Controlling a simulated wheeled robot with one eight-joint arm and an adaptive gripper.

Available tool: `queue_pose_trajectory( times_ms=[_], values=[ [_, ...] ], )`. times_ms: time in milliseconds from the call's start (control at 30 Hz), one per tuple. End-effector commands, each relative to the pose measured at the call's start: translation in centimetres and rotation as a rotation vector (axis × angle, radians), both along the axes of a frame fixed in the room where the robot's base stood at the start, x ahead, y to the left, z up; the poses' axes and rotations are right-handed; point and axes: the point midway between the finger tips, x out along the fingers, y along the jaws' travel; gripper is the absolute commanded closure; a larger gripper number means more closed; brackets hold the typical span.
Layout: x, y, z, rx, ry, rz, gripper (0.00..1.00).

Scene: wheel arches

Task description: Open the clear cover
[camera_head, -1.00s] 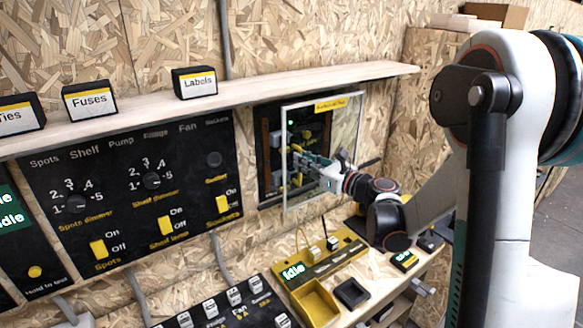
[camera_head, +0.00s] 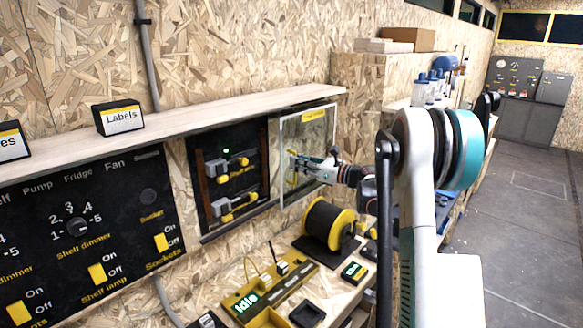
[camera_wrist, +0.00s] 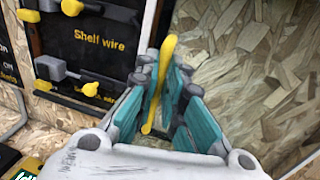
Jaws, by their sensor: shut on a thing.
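The clear cover (camera_head: 318,135) is a transparent panel with a pale frame and a yellow label at its top. In the head view it stands swung out at the right side of the black switch panel (camera_head: 237,143), whose switches are uncovered. In the wrist view my gripper (camera_wrist: 160,95) is shut on the yellow handle (camera_wrist: 168,50), which stands upright between the teal fingers. The clear sheet itself is hard to make out in that view.
A wooden shelf (camera_head: 180,118) with label boxes runs above the panels. A black and yellow spool (camera_head: 328,225) stands on the bench below the cover. Open floor (camera_head: 525,215) lies at the right.

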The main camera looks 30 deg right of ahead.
Motion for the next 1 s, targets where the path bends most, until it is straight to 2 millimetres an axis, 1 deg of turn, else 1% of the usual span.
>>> queue_pose_trajectory(
  times_ms=[367, 400, 467, 500, 833, 933, 1000],
  values=[
    [0.1, -0.2, -0.1, 0.000, 0.001, 0.000, 1.00],
    [0.1, -0.2, -0.1, 0.000, 0.001, 0.000, 0.86],
    [0.1, -0.2, 0.0, 0.000, 0.001, 0.000, 0.73],
    [0.1, -0.2, 0.0, 0.000, 0.001, 0.000, 0.70],
    [0.0, -0.3, 0.0, 0.000, 0.000, 0.000, 0.70],
    [-0.6, -0.6, 0.0, 0.000, 0.000, -0.002, 0.70],
    [-1.4, -1.1, 0.0, 0.000, 0.000, -0.002, 0.70]
  ],
)
